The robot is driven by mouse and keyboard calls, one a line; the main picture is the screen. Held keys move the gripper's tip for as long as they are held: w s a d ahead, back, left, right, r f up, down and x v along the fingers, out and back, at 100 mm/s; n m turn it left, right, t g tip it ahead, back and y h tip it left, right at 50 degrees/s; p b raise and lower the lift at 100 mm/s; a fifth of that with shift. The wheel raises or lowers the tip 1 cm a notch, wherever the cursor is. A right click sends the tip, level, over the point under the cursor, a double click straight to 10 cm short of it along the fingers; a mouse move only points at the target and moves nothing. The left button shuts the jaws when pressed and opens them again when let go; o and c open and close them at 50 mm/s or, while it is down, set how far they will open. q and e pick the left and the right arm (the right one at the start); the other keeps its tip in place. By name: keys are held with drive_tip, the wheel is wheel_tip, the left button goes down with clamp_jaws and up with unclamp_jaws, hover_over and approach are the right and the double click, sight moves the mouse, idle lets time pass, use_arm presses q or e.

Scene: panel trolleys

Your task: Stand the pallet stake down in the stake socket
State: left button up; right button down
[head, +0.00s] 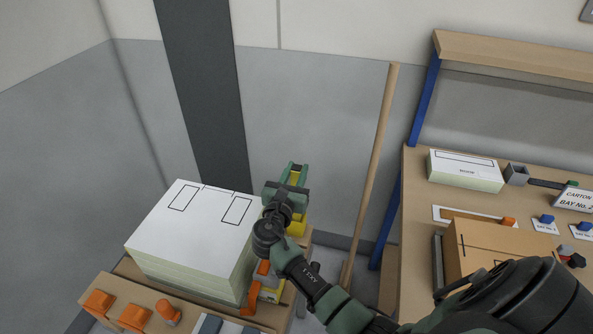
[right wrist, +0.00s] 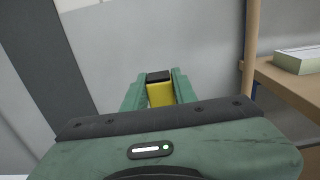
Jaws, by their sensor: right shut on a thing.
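A yellow piece with a black end, which I take for the pallet stake (right wrist: 160,93), is between the fingers of my right gripper (right wrist: 160,82). In the head view my right gripper (head: 293,176) is beside the right back corner of the paper stack. It is shut on the stake, whose yellow (head: 297,227) shows beside and below the gripper. The stake's lower end is hidden behind my wrist and arm. I cannot make out the stake socket for certain. My left gripper is out of view.
The tall white paper stack (head: 205,215) stands on a wooden trolley deck (head: 190,325) with several orange pieces (head: 133,318) at its front. A wooden pole (head: 375,165) leans on the wall. At right is a bench with a carton (head: 490,250) and a paper ream (head: 465,170).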

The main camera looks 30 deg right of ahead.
drive_tip(key=shift+f+b, duration=0.35)
drive_tip(key=shift+f, duration=0.15)
drive_tip(key=c, duration=1.1)
unclamp_jaws()
drive_tip(key=shift+o, duration=0.3)
drive_tip(key=shift+p+v, duration=0.6)
drive_tip(key=shift+v, duration=0.65)
drive_tip(key=p+v, duration=0.1)
drive_tip(key=v, duration=0.4)
drive_tip(key=shift+s+a+p, duration=0.25)
drive_tip(key=shift+p, duration=0.1)
drive_tip(key=shift+f, duration=0.1)
